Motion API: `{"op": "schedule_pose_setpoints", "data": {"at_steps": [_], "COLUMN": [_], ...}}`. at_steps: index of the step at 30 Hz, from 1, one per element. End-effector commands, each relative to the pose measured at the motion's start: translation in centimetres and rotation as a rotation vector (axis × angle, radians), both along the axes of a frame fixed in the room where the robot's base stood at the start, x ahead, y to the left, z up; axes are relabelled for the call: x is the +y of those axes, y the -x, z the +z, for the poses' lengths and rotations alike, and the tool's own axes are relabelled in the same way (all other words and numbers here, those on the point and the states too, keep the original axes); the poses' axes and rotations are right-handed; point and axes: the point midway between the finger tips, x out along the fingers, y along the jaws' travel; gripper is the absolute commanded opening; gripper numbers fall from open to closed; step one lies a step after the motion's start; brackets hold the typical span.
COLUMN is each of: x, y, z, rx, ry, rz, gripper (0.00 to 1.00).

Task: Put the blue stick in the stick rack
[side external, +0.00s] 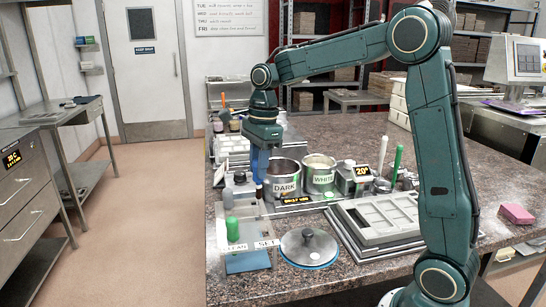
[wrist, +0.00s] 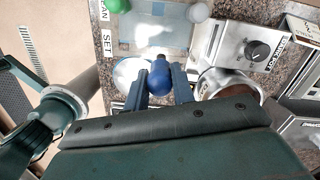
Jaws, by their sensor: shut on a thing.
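The blue stick (wrist: 158,78) shows its rounded end between my gripper's two blue fingers in the wrist view. My gripper (side external: 261,174) is shut on it and points down, just left of the DARK pot in the side view. The stick's lower part is hard to make out there. A clear stand (side external: 262,219) with CLEAN and SET labels, which looks like the stick rack, is at the counter's front left, in front of my gripper. A green stick (side external: 232,229) stands upright in it. The stand also shows at the top of the wrist view (wrist: 150,14).
The DARK pot (side external: 285,184) and WHITE pot (side external: 319,177) stand close to my gripper's right. Grey moulds (side external: 380,220) are stacked further right. Small bottles (side external: 228,194) stand on the left.

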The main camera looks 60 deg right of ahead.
Motion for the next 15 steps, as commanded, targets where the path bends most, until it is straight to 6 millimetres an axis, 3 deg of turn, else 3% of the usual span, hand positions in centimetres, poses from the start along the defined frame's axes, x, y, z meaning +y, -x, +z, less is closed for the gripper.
{"op": "schedule_pose_setpoints", "data": {"at_steps": [5,15], "x": [1.16,1.26], "y": [0.83,0.9], "z": [-0.17,-0.44], "rx": [-0.001,-0.001], "ry": [0.0,0.0], "rz": [0.051,0.056], "gripper": [0.02,0.02]}}
